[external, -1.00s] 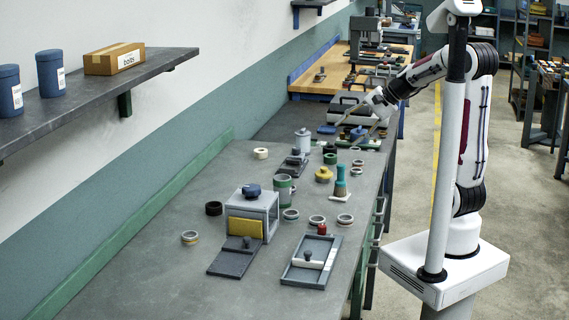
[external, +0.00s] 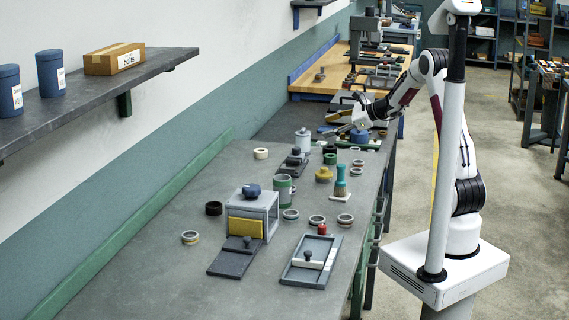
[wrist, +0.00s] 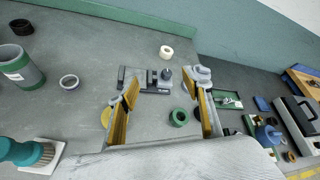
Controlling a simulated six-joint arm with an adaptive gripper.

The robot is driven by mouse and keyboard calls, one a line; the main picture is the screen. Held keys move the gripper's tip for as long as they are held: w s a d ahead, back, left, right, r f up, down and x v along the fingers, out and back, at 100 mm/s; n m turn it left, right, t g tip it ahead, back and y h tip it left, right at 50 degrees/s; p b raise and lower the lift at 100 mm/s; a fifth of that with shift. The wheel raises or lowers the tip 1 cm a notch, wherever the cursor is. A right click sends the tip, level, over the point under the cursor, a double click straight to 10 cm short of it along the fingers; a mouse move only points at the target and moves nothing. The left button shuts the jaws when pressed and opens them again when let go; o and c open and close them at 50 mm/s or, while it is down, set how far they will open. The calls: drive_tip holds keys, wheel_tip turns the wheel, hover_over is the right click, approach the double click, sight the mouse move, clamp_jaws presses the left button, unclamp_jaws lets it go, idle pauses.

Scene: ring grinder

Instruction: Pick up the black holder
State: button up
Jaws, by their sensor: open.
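A dark plate with upright blocks and a knob (wrist: 147,80) looks like the black holder. It lies on the bench, ahead of my gripper in the wrist view, and shows in the external view (external: 291,164). A black ring (external: 213,208) is also on the bench, so I cannot be fully sure which is meant. My gripper (wrist: 165,100) is open, with its two gold-padded fingers spread wide and nothing held between them. In the external view my gripper (external: 333,122) hangs over the far part of the bench, apart from the dark plate.
A green ring (wrist: 180,117) shows between my fingers. A white canister (wrist: 202,74) stands near the right fingertip. A yellow piece (wrist: 106,117) is partly hidden by the left finger. A teal-handled brush (wrist: 25,153) and a grey-green cup (wrist: 20,68) stand at left.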

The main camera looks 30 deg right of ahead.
drive_tip(key=w+d+f+m+t+h, duration=0.1)
drive_tip(key=w+d+f+m+h, duration=0.1)
drive_tip(key=w+d+f+m, duration=0.4)
drive_tip(key=m+t+h, duration=0.1)
drive_tip(key=m+h, duration=0.1)
drive_tip(key=m, duration=0.2)
approach(332, 148)
drive_tip(key=shift+x, duration=1.15)
drive_tip(key=shift+x, duration=1.3)
drive_tip(key=shift+w+a, duration=0.1)
drive_tip(key=shift+d+x, duration=0.1)
drive_tip(key=shift+x, duration=1.15)
drive_tip(key=shift+d+x, duration=0.15)
drive_tip(key=shift+x, duration=1.05)
drive_tip(key=shift+f, duration=0.1)
drive_tip(key=c, duration=0.9)
